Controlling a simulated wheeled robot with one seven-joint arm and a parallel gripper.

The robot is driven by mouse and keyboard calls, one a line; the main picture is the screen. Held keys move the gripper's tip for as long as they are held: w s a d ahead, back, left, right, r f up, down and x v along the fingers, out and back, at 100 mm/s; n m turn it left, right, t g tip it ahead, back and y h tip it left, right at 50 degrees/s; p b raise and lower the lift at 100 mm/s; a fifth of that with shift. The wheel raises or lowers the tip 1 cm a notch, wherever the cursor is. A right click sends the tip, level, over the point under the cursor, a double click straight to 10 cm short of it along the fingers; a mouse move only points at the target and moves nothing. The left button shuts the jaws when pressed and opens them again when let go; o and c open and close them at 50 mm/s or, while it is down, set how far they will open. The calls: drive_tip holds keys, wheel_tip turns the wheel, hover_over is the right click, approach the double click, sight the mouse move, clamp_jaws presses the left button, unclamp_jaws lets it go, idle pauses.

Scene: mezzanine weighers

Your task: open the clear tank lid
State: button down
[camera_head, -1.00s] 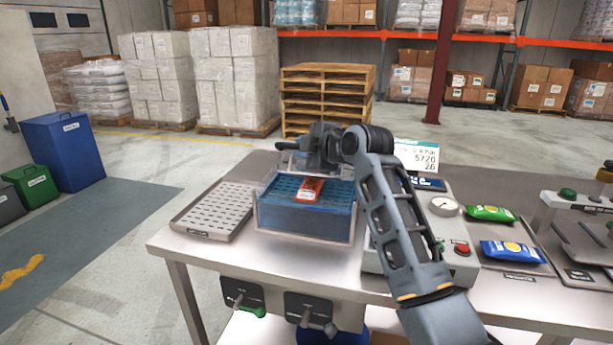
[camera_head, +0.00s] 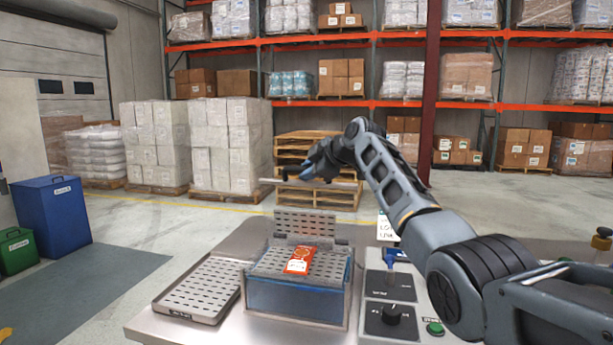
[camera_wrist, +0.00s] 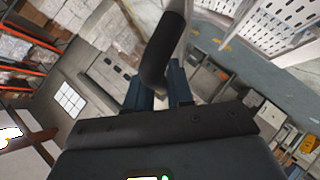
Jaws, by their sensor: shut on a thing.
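The blue-tinted clear tank (camera_head: 297,300) stands on the steel table, with a grey perforated plate and a red packet (camera_head: 299,261) at its top. The tank's clear lid is raised well above it, and a pale, thin edge (camera_head: 340,183) shows just under my gripper (camera_head: 298,172). My gripper is shut on the lid's dark handle, which shows between the fingers in the wrist view (camera_wrist: 163,50). A grey perforated panel (camera_head: 310,222) rises at the tank's back. The lid's clear face and hinge are hard to make out.
A perforated tray (camera_head: 200,288) lies left of the tank. Blue (camera_head: 52,213) and green bins stand on the floor at left. Pallets and racks are farther back.

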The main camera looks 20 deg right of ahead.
drive_tip(key=shift+w+d+r+g, duration=0.1)
drive_tip(key=shift+w+d+g, duration=0.2)
drive_tip(key=shift+w+d, duration=0.35)
drive_tip(key=shift+w+a, duration=0.1)
drive_tip(key=shift+w, duration=0.05)
drive_tip(key=c, duration=1.1)
unclamp_jaws()
drive_tip(key=shift+s+d+r, duration=0.15)
drive_tip(key=shift+s+d, duration=0.1)
drive_tip(key=shift+s, duration=0.25)
drive_tip(key=b+v, duration=0.1)
drive_tip(key=v, duration=0.6)
drive_tip(key=shift+w+r+b, duration=0.15)
drive_tip(key=shift+r+b, duration=0.05)
drive_tip(key=shift+b, duration=0.15)
